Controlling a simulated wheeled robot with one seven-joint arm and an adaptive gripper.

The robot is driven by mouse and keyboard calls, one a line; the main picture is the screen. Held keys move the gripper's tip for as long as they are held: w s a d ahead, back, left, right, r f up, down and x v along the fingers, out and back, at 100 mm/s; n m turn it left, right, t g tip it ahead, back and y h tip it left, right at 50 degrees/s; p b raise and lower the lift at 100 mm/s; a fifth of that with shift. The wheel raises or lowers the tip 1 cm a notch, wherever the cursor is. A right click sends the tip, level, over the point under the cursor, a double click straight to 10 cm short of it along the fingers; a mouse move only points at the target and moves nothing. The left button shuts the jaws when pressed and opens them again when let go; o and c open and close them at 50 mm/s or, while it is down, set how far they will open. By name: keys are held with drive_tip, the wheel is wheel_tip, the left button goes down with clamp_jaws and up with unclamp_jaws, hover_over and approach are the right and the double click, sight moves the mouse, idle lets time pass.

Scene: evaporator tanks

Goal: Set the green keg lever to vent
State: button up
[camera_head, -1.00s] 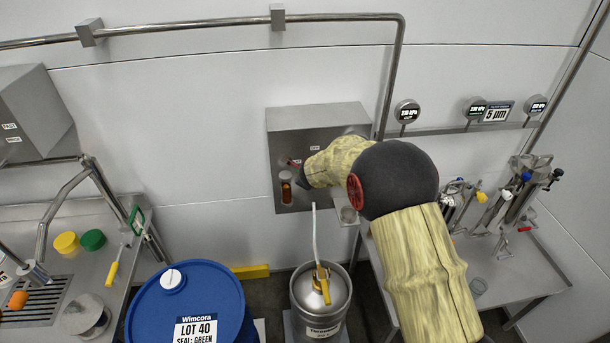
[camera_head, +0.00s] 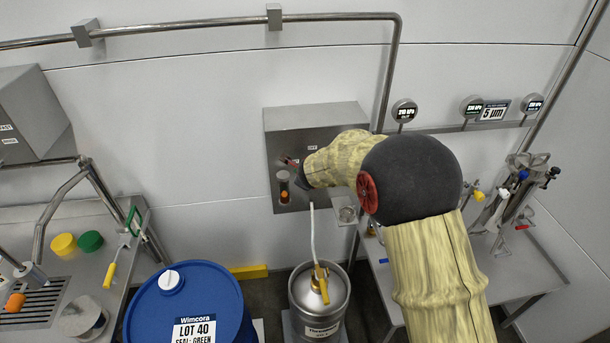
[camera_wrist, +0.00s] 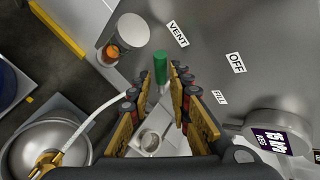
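The green lever (camera_wrist: 160,67) shows in the wrist view at the tips of my gripper (camera_wrist: 161,78). Its green handle lies between the two fingertips, with its end sticking out past them. The fingers are apart; I cannot tell whether they touch the handle. The handle's end is just left of the VENT label (camera_wrist: 177,33). The OFF label (camera_wrist: 236,62) and the FILL label (camera_wrist: 219,97) are farther right. The lever's base is hidden by the fingers.
A steel keg (camera_head: 318,290) with a pale hose stands on the floor below the panel. A blue drum (camera_head: 190,300) stands to its left. A sight glass with orange inside (camera_wrist: 125,38) is near the fingers. A round gauge (camera_wrist: 275,135) is at lower right in the wrist view.

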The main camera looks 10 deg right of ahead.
drive_tip(key=v, duration=0.7)
drive_tip(key=shift+s, duration=0.1)
drive_tip(key=s+a+f+n+g+y, duration=0.2)
drive_tip(key=s+a+n+y, duration=0.2)
drive_tip(key=s+a+n, duration=0.4)
drive_tip(key=s+r+n+g, duration=0.3)
drive_tip(key=s+r+n, duration=0.1)
drive_tip(key=s+n, duration=0.6)
drive_tip(key=s+d+r+n+h, duration=0.1)
drive_tip(key=s+d+r+n, duration=0.1)
drive_tip(key=s+d, duration=0.3)
drive_tip(key=s+d+r+n+h, duration=0.1)
drive_tip(key=s+d+r, duration=0.4)
drive_tip(key=s, duration=0.6)
drive_tip(key=s+d+r+n+t+h, duration=0.1)
drive_tip(key=s+d+r+n, duration=0.3)
drive_tip(key=s, duration=0.4)
drive_tip(key=shift+s+d+h, duration=0.3)
drive_tip(key=shift+d+h, duration=0.1)
drive_tip(key=shift+d, duration=0.35)
